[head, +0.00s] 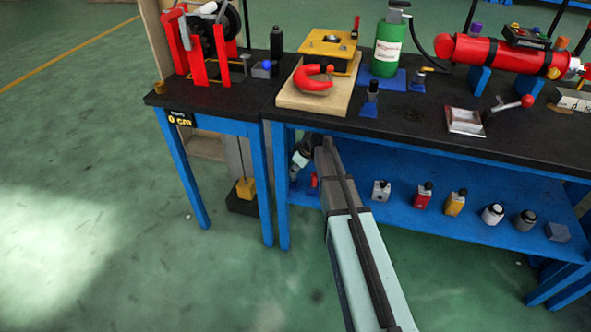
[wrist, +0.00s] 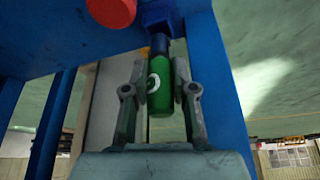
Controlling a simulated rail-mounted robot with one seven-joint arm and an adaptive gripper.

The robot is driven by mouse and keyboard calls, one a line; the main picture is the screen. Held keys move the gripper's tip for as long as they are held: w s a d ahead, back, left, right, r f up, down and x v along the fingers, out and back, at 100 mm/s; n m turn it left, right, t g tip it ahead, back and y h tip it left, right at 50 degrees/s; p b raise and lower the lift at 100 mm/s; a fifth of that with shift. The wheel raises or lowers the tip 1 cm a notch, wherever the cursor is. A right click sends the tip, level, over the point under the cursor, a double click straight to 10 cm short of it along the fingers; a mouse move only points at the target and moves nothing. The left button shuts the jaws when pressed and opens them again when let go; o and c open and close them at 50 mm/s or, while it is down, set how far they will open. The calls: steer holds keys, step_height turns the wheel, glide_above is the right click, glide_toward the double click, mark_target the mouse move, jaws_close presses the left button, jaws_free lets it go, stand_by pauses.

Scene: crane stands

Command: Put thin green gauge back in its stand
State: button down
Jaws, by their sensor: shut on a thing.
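In the wrist view a slim green cylinder (wrist: 160,92) with a white ring mark, which I take as the thin green gauge, sits between the fingers of my gripper (wrist: 159,68). The gripper is shut on it. A dark blue block (wrist: 160,14) lies just beyond the gauge's dark end; I cannot tell whether it is the stand or whether they touch. In the head view my gripper (head: 302,152) is at the left end of the lower blue shelf (head: 400,217), below the tabletop. The gauge cannot be made out there.
A red round thing (wrist: 110,10) is close to the gauge in the wrist view, and a blue leg (wrist: 215,85) runs beside the right finger. Several small bottles, including a yellow one (head: 455,202), stand along the shelf. The black tabletop (head: 420,115) overhangs it.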

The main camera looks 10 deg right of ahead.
steer(key=shift+f, duration=0.2)
steer(key=shift+f+b, duration=0.65)
steer(key=shift+f, duration=0.9)
steer(key=c, duration=0.9)
jaws_free()
steer(key=shift+o, duration=0.2)
steer(key=shift+s, duration=0.1)
steer(key=shift+r, duration=0.1)
steer(key=shift+p+v, duration=1.05)
steer(key=shift+v, duration=0.5)
steer(key=shift+p+v, duration=0.5)
steer(key=shift+v, duration=0.45)
